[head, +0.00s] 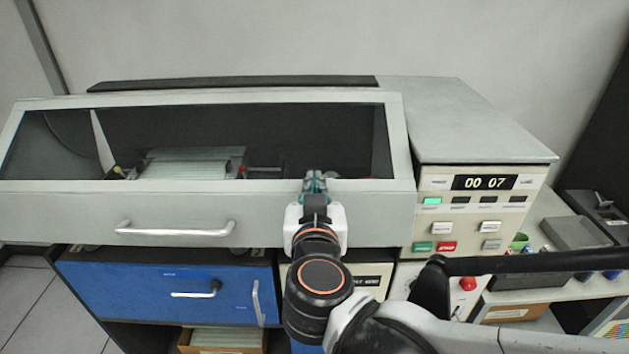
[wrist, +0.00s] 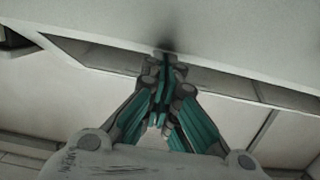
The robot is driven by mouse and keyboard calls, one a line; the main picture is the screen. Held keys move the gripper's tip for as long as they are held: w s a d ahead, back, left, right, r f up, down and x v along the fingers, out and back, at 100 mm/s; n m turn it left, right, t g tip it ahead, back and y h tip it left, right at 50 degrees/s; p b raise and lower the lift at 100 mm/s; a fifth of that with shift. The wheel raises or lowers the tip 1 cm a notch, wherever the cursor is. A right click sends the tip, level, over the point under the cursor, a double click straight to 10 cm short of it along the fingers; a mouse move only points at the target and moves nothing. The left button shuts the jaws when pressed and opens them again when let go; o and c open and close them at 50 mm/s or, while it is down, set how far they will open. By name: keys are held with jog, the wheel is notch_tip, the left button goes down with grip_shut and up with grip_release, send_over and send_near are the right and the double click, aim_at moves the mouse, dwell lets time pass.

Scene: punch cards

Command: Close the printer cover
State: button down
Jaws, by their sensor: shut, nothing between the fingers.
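The printer cover (head: 60,212) is a pale grey frame with a dark window and a silver bar handle (head: 177,228) on its front. Through the window I see striped paper and part of the mechanism. A dark gap shows under its lower left edge; I cannot tell whether it is fully down. My gripper (head: 315,178) is shut and empty, in front of the cover right of the handle. In the wrist view, the fingertips (wrist: 164,62) are together at a pale panel surface (wrist: 235,40), with a dark shadow by them. I cannot tell whether they touch it.
The control panel (head: 480,205) with a display and buttons stands right of the cover. A blue cabinet front (head: 150,290) with handles is below. A side shelf (head: 590,285) with small items is at the right. My arm crosses the lower right.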

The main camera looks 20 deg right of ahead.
notch_tip(320, 180, down, 15)
jog(key=w+d+b, duration=0.1)
jog(key=w+b, duration=0.1)
jog(key=b, duration=1)
jog(key=shift+w+f, duration=0.15)
jog(key=shift+w, duration=0.25)
notch_tip(320, 180, up, 4)
jog(key=p, duration=0.4)
jog(key=s+a+f, duration=0.3)
jog(key=s, duration=0.6)
jog(key=shift+f, duration=0.15)
